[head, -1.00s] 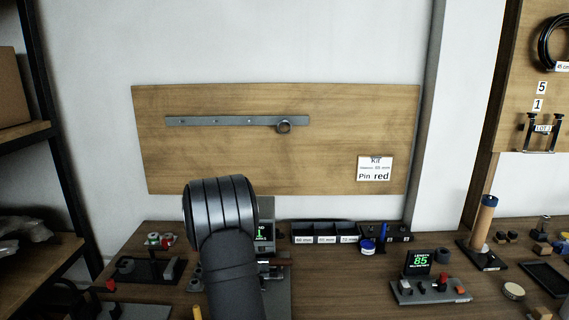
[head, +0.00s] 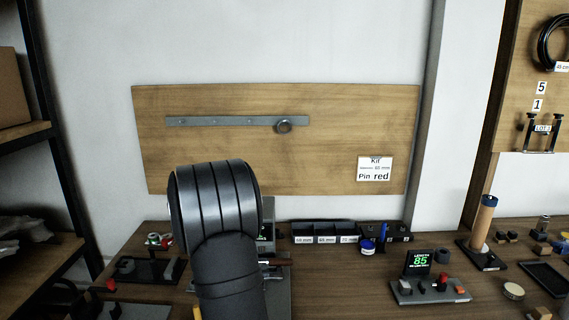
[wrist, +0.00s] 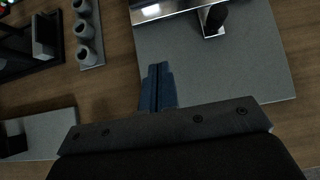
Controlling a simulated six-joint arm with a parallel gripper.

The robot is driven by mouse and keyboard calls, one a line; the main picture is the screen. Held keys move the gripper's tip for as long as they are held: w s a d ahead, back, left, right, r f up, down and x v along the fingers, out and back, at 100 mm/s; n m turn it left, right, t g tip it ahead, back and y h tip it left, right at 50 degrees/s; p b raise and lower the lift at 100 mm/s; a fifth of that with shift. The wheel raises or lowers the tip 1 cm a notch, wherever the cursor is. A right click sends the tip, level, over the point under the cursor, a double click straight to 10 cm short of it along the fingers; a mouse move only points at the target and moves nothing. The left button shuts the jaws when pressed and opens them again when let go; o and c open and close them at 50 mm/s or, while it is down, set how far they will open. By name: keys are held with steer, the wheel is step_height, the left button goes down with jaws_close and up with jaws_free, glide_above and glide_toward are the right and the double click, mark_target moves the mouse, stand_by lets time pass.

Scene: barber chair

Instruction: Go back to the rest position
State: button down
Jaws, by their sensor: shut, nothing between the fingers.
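My gripper (wrist: 158,85) shows in the wrist view with its two dark blue fingers pressed together and nothing between them. It is over a grey plate (wrist: 255,65) on the wooden bench, near the plate's left edge. In the head view my arm stands in front of that plate (head: 280,297), and my gripper is hidden behind the arm.
A grey block with several round posts (wrist: 86,35) lies left of the gripper. Labelled bins (head: 325,239), a blue-lidded jar (head: 367,247) and a length display (head: 418,262) stand to the right. A wooden panel (head: 270,165) is behind.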

steer(key=x, duration=0.6)
steer(key=shift+w+f, duration=0.2)
steer(key=shift+w, duration=0.1)
steer(key=w, duration=0.3)
steer(key=shift+w+f, duration=0.15)
steer(key=shift+w, duration=0.25)
steer(key=s, duration=1.6)
steer(key=shift+s, duration=0.1)
steer(key=shift+v, duration=1.95)
